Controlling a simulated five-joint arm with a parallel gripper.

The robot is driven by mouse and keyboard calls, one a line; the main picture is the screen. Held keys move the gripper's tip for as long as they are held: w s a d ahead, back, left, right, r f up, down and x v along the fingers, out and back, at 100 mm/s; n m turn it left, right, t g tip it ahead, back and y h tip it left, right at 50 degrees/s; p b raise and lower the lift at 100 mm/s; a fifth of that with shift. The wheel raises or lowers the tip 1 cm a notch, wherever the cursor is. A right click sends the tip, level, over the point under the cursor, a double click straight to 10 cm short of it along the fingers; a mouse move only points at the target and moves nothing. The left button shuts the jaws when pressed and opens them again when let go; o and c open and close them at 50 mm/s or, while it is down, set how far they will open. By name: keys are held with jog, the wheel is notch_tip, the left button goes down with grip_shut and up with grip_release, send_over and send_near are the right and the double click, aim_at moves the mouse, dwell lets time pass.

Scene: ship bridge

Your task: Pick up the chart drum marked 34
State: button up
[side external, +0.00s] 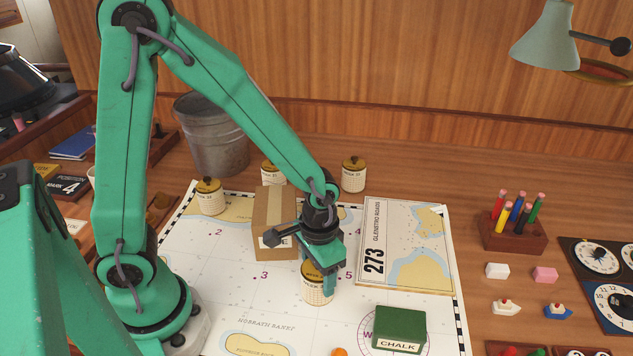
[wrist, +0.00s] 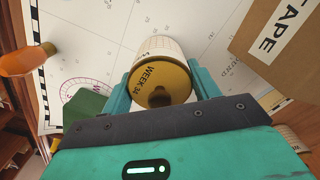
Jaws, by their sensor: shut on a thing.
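The chart drum marked WEEK 34 (wrist: 158,80) has a dark yellow lid with a knob and a cream printed side. In the wrist view it sits between the two fingers of my gripper (wrist: 165,95), which is shut on it. In the side view the drum (side external: 316,291) is upright below my gripper (side external: 317,275), partly hidden by a finger. It is over the sea chart (side external: 235,265); I cannot tell whether its base touches the chart. Other similar drums stand at the back: one at left (side external: 209,197), one behind the box (side external: 271,170), one at right (side external: 353,175).
A cardboard box marked TAPE (side external: 272,215) stands close behind left of my gripper. A green CHALK box (side external: 399,328) is at front right. A flat chart 273 (side external: 405,245) lies to the right. A pen block (side external: 513,232) and small erasers (side external: 497,270) are farther right.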

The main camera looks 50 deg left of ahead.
jog(key=shift+r, duration=0.2)
jog(key=shift+r, duration=0.85)
jog(key=shift+s+d+r, duration=0.15)
jog(key=shift+d+r, duration=0.05)
jog(key=shift+r, duration=0.45)
jog(key=shift+s+d+r, duration=0.1)
jog(key=shift+d+r, duration=0.05)
jog(key=shift+r, duration=0.45)
jog(key=s+d+r, duration=0.6)
jog(key=s+d, duration=0.1)
jog(key=s, duration=0.1)
jog(key=shift+r, duration=0.2)
jog(key=shift+s+d, duration=0.1)
